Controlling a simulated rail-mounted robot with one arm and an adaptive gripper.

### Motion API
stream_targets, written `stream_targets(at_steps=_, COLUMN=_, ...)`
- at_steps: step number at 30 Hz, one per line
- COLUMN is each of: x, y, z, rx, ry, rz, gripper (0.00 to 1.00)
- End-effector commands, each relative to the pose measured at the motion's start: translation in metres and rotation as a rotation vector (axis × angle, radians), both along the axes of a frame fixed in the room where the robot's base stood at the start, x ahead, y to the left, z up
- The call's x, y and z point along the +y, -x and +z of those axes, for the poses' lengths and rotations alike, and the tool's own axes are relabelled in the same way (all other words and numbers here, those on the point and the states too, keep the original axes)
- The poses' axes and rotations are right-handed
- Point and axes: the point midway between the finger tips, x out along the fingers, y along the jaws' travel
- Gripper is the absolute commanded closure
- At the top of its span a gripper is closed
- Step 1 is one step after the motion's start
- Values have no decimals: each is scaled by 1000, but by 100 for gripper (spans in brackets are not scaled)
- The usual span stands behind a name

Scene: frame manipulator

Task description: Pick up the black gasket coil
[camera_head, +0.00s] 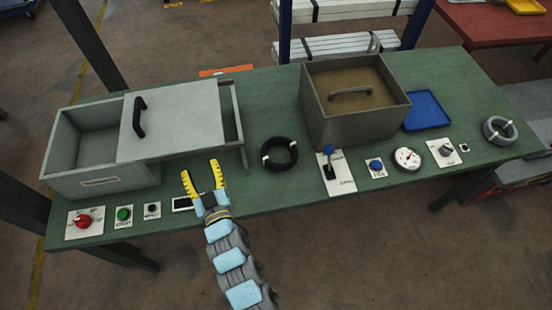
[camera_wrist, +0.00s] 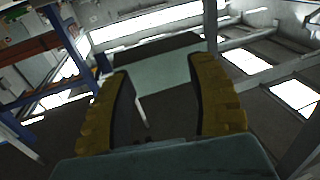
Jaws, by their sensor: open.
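The black gasket coil (camera_head: 279,166) lies flat on the green table, between the grey box and the brown box, with light-coloured ties on it. My gripper (camera_head: 203,177) has yellow fingers spread apart, with nothing between them. It is to the left of the coil, near the table's front edge and in front of the grey box. The wrist view also shows my open gripper (camera_wrist: 160,95), with a light panel and dark surfaces beyond it. I cannot make out the coil in the wrist view.
A grey box (camera_head: 110,187) with a sliding lid (camera_head: 180,118) stands at left, a brown box (camera_head: 348,133) right of the coil. Switches and a gauge (camera_head: 406,158) line the front edge. A grey coil (camera_head: 498,131) and blue tray (camera_head: 428,112) are at right. Green surface around the black coil is clear.

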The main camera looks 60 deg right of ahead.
Motion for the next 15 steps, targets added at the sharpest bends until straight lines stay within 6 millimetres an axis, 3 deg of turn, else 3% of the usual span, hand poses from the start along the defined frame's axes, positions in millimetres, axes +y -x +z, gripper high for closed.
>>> stream_targets(at_steps=1, x=-18, y=13, z=-18, rx=28, ry=-30, rz=-57, gripper=43)
stream_targets(at_steps=7, x=-80, y=80, z=-67, rx=138, ry=-192, rz=-300, gripper=43)
stream_targets(at_steps=12, x=-111, y=141, z=-104, rx=196, ry=-334, rz=-483, gripper=43)
stream_targets(at_steps=15, x=-119, y=167, z=-117, rx=213, ry=-395, rz=-556, gripper=43)
